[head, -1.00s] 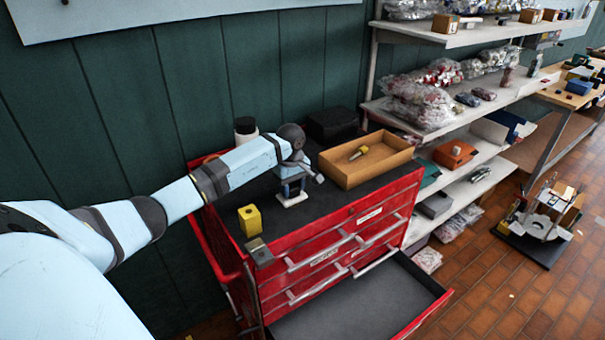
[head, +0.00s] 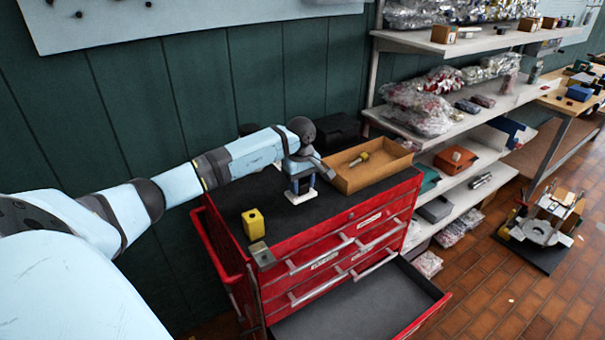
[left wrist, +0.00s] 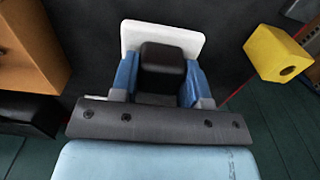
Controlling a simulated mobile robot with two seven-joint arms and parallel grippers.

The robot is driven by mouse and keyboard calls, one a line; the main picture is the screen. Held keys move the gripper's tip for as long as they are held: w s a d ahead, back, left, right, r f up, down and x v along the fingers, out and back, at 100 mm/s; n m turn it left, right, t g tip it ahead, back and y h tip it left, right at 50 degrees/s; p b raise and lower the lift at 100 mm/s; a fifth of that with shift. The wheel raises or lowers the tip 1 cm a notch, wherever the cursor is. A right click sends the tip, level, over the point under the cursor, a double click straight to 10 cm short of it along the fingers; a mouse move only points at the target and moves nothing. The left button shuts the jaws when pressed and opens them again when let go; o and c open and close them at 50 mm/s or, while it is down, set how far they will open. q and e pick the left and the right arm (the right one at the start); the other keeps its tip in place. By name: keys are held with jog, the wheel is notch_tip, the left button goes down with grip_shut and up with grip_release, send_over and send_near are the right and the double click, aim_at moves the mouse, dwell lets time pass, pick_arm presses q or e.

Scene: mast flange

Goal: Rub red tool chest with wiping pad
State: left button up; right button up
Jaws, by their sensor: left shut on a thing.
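The red tool chest (head: 330,262) stands in the middle of the head view, with a dark top mat (head: 285,232) and its bottom drawer pulled open. The wiping pad (head: 300,198) has a flat white base and lies low at the chest top; whether it touches the mat cannot be told for sure. It also shows in the left wrist view (left wrist: 190,42), with a black block-shaped grip (left wrist: 163,58). My left gripper (head: 302,182) is above the pad, its blue fingers shut on the black grip from both sides. My right gripper is not in view.
An open wooden box (head: 375,178) with a yellow-handled tool stands on the chest, right of the pad. A yellow block (head: 253,224) stands at the left front. A dark case (head: 335,133) is behind. The mat between block and pad is clear.

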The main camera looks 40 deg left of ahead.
pick_arm(q)
jog(key=shift+r+p, duration=0.35)
jog(key=shift+r, duration=0.8)
